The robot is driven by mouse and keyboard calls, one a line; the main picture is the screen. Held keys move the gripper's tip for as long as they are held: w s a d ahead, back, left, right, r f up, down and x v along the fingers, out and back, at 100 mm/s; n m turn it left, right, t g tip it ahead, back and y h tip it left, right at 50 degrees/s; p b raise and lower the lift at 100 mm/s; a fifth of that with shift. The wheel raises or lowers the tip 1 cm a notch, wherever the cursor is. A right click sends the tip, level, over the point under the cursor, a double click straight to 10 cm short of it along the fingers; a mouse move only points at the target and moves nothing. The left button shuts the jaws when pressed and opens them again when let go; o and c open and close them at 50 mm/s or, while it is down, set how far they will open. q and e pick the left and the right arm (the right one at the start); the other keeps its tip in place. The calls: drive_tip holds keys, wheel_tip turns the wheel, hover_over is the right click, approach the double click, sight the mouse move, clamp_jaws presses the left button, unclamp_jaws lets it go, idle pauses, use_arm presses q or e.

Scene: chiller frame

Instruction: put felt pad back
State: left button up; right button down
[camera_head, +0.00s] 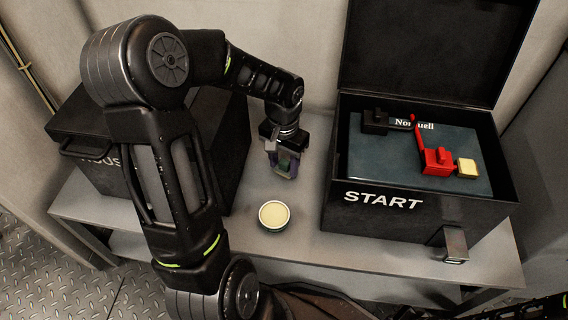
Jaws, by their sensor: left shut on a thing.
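My left gripper (284,172) points down above the grey bench, between the two black boxes. It is shut on a small dark greenish thing, mostly hidden by the fingers; I cannot tell what it is. A round cream pad (273,214) sits in a shallow round container on the bench, just below the gripper in the picture and apart from it. I cannot tell for sure whether it is the felt pad. A small pale yellow block (467,167) lies at the right inside the START box. My right gripper is not in view.
The open black START box (420,219) stands at the right, its lid raised. Inside are a red piece (438,160) and a black piece (375,124) on a dark blue-grey surface. Another black box (90,170) stands at the left behind my arm. The bench (318,262) front is mostly clear.

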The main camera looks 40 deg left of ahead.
sight(284, 162)
use_arm(q)
drive_tip(key=shift+f, duration=0.1)
drive_tip(key=o, duration=1.2)
wheel_tip(284, 162, up, 12)
drive_tip(key=p, duration=0.4)
drive_tip(key=shift+p, duration=0.4)
